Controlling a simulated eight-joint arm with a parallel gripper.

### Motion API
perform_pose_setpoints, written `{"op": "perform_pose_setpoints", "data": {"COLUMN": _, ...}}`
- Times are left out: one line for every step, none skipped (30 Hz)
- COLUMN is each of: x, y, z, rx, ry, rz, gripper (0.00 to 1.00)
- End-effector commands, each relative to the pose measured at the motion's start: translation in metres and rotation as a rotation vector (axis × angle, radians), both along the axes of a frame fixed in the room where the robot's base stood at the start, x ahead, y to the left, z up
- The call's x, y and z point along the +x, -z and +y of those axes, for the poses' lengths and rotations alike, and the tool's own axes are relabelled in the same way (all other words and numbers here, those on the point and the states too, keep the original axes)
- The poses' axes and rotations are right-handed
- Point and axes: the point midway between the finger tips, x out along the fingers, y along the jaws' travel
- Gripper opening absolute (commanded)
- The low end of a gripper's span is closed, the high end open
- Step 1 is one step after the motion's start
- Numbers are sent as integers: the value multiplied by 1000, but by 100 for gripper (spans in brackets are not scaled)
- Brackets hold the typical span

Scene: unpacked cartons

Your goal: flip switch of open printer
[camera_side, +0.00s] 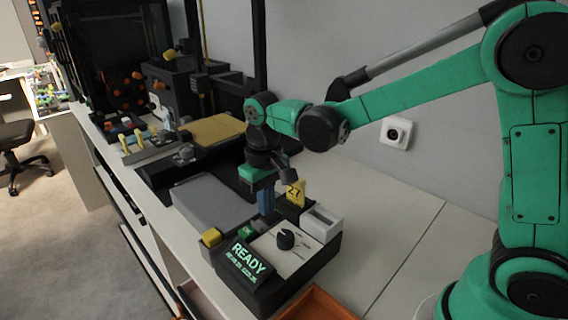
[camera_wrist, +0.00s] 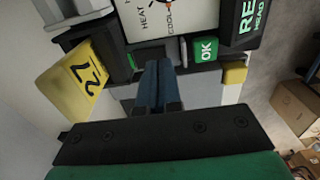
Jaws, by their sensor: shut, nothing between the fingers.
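The near printer (camera_side: 310,270) is a dark unit on the bench with a lit READY screen (camera_side: 248,262), a pale dial panel and a black knob (camera_side: 285,240). A green OK rocker (camera_side: 246,231) sits at its back edge; it also shows in the wrist view (camera_wrist: 206,50). A yellow block (camera_side: 211,237) is beside it, seen too in the wrist view (camera_wrist: 234,72). My gripper (camera_side: 265,208) points down behind the dial panel, its blue fingers shut and empty. In the wrist view its fingertips (camera_wrist: 158,75) are just left of the OK rocker. I cannot tell whether they touch anything.
A yellow tag marked 27 (camera_side: 296,193) stands close to the gripper. A white open box (camera_side: 322,222) is at the printer's right. A grey flat bed (camera_side: 212,202) lies behind. An orange tray (camera_side: 318,305) is in front. The bench to the right is clear.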

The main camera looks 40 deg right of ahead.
Motion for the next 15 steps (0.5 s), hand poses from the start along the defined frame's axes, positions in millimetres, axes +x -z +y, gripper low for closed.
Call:
{"op": "perform_pose_setpoints", "data": {"x": 0, "y": 1, "z": 0, "rx": 0, "ry": 0, "rz": 0, "gripper": 0}}
{"op": "perform_pose_setpoints", "data": {"x": 0, "y": 1, "z": 0, "rx": 0, "ry": 0, "rz": 0, "gripper": 0}}
{"op": "perform_pose_setpoints", "data": {"x": 0, "y": 2, "z": 0, "rx": 0, "ry": 0, "rz": 0, "gripper": 0}}
{"op": "perform_pose_setpoints", "data": {"x": 0, "y": 2, "z": 0, "rx": 0, "ry": 0, "rz": 0, "gripper": 0}}
{"op": "perform_pose_setpoints", "data": {"x": 0, "y": 3, "z": 0, "rx": 0, "ry": 0, "rz": 0, "gripper": 0}}
{"op": "perform_pose_setpoints", "data": {"x": 0, "y": 3, "z": 0, "rx": 0, "ry": 0, "rz": 0, "gripper": 0}}
{"op": "perform_pose_setpoints", "data": {"x": 0, "y": 4, "z": 0, "rx": 0, "ry": 0, "rz": 0, "gripper": 0}}
{"op": "perform_pose_setpoints", "data": {"x": 0, "y": 4, "z": 0, "rx": 0, "ry": 0, "rz": 0, "gripper": 0}}
{"op": "perform_pose_setpoints", "data": {"x": 0, "y": 5, "z": 0, "rx": 0, "ry": 0, "rz": 0, "gripper": 0}}
{"op": "perform_pose_setpoints", "data": {"x": 0, "y": 6, "z": 0, "rx": 0, "ry": 0, "rz": 0, "gripper": 0}}
{"op": "perform_pose_setpoints", "data": {"x": 0, "y": 6, "z": 0, "rx": 0, "ry": 0, "rz": 0, "gripper": 0}}
{"op": "perform_pose_setpoints", "data": {"x": 0, "y": 6, "z": 0, "rx": 0, "ry": 0, "rz": 0, "gripper": 0}}
{"op": "perform_pose_setpoints", "data": {"x": 0, "y": 7, "z": 0, "rx": 0, "ry": 0, "rz": 0, "gripper": 0}}
{"op": "perform_pose_setpoints", "data": {"x": 0, "y": 7, "z": 0, "rx": 0, "ry": 0, "rz": 0, "gripper": 0}}
{"op": "perform_pose_setpoints", "data": {"x": 0, "y": 8, "z": 0, "rx": 0, "ry": 0, "rz": 0, "gripper": 0}}
